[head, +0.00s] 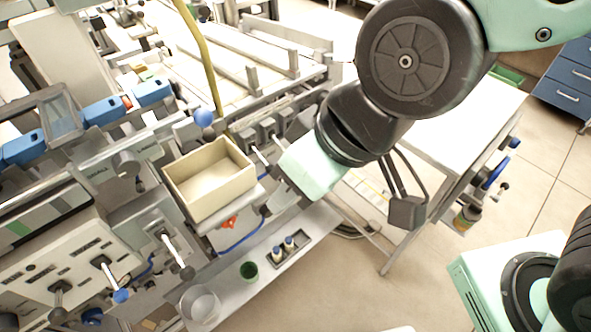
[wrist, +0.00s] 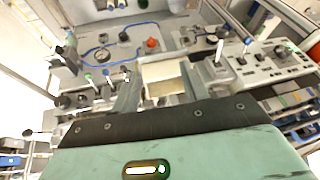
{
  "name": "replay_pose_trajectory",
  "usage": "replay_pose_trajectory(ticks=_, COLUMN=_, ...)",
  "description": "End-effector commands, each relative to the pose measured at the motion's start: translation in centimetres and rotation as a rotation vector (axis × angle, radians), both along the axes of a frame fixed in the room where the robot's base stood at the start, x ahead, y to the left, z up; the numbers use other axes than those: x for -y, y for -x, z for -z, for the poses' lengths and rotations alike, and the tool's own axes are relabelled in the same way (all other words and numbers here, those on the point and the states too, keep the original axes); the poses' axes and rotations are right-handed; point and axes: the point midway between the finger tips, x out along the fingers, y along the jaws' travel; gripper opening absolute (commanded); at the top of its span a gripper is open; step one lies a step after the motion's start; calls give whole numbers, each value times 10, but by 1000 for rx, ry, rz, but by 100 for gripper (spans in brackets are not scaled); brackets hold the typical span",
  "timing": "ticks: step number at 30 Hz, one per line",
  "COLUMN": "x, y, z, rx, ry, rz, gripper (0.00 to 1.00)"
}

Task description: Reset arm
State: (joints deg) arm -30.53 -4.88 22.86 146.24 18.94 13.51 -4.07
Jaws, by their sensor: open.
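My gripper (head: 273,203) hangs from my arm near the middle of the head view, just right of a cream open-topped box (head: 210,180). Its jaws are open, and I see nothing held between them. In the wrist view the two grey fingers of my gripper (wrist: 160,72) stand apart, with the cream box (wrist: 164,70) showing beyond and between them. The box looks empty in the head view and rests on a small ledge at the machine's front. My dark wrist joint hides part of the bench behind it.
A machine panel with knobs and levers (head: 60,270) fills the lower left. A white table (head: 465,125) stands right; open floor (head: 370,290) lies below.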

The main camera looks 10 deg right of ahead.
Motion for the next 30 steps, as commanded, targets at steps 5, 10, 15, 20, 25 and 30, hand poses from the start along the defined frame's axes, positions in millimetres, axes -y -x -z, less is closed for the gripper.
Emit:
replay_pose_trajectory(ticks=5, x=0, y=0, z=0, rx=1, ry=-1, rz=0, gripper=44)
replay_pose_trajectory(ticks=10, x=22, y=3, z=6, rx=-57, ry=77, rz=5, gripper=44)
replay_pose_trajectory(ticks=15, x=72, y=13, z=14, rx=-178, ry=248, rz=21, gripper=44)
replay_pose_trajectory(ticks=20, x=95, y=19, z=15, rx=-233, ry=327, rz=29, gripper=44)
replay_pose_trajectory(ticks=25, x=95, y=19, z=15, rx=-235, ry=331, rz=29, gripper=44)
replay_pose_trajectory(ticks=30, x=95, y=19, z=15, rx=-234, ry=330, rz=29, gripper=44)
